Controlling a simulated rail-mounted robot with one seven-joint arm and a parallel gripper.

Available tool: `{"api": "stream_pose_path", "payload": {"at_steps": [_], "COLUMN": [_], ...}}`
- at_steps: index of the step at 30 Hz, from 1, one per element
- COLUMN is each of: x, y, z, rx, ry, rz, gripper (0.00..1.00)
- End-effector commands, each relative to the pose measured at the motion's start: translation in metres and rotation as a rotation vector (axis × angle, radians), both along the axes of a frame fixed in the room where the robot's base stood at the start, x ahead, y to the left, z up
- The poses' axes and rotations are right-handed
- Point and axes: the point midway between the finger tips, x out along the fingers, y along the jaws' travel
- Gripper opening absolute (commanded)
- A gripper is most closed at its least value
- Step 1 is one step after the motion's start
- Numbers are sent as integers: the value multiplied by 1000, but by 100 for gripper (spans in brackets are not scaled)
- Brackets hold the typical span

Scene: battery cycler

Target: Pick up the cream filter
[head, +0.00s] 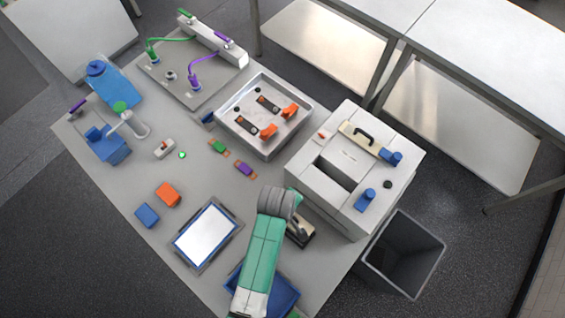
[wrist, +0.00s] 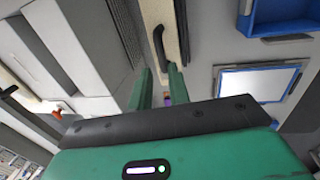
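A cream filter (head: 306,232) with a black handle lies on the table beside the white machine, partly hidden by my arm in the head view. In the wrist view the cream filter (wrist: 153,12) is at the top middle, with its dark handle standing out from it. My gripper (wrist: 159,73) has its two green fingers apart, with a gap between them and nothing held. The handle is just ahead of the fingertips, roughly in line with the gap; I cannot tell if they touch. The head view hides the fingers behind my arm. A second cream piece with a black handle (head: 372,145) lies on top of the machine.
The white machine (head: 330,215) stands close on one side of the filter. A blue tray (head: 284,292) and a white-screened tablet (head: 205,235) are on the other side. A metal tray (head: 250,122) and small coloured blocks lie farther back. A dark bin (head: 405,255) stands beside the table.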

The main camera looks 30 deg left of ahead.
Motion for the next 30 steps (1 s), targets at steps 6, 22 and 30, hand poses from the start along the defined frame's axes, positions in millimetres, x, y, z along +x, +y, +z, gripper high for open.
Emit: {"api": "stream_pose_path", "payload": {"at_steps": [6,22,30], "x": [5,14,14], "y": [0,1,1], "z": [-21,-75,-75], "rx": [1,3,3], "ry": [-1,-5,-6], "rz": [-2,-3,-4], "gripper": [18,18,0]}}
